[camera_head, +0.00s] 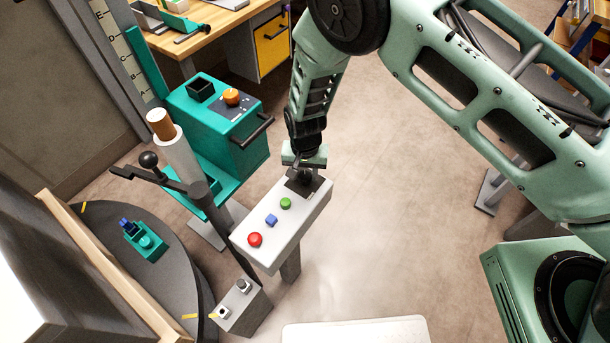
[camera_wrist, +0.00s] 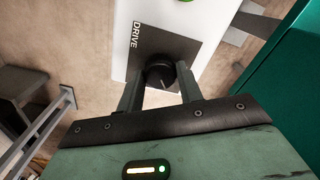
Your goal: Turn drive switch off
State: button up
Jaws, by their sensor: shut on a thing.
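The drive switch (camera_wrist: 160,72) is a black round knob on a dark plate (camera_wrist: 185,50) lettered DRIVE. In the wrist view my gripper (camera_wrist: 160,82) has one finger on each side of the knob and is shut on it. In the head view my gripper (camera_head: 304,172) is at the far end of the white control box (camera_head: 285,235), over the dark plate, and hides most of the knob. The knob's exact turn position cannot be made out.
The white box also carries a green button (camera_head: 286,203), a blue button (camera_head: 271,220) and a red button (camera_head: 255,240). A teal machine (camera_head: 225,125) with an orange knob stands to the left. A round dark turntable (camera_head: 170,270) lies at lower left.

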aim_at(305, 175)
jog(key=n+b, duration=0.2)
jog(key=n, duration=0.3)
jog(key=shift+f+n+b, duration=0.1)
jog(key=shift+n+b, duration=0.2)
jog(key=shift+b, duration=0.05)
jog(key=shift+n+b, duration=0.85)
jog(key=shift+n, duration=1.45)
jog(key=o, duration=1)
jog(key=shift+r, duration=0.2)
notch_tip(305, 175, up, 17)
jog(key=b, duration=0.2)
jog(key=shift+r, duration=0.15)
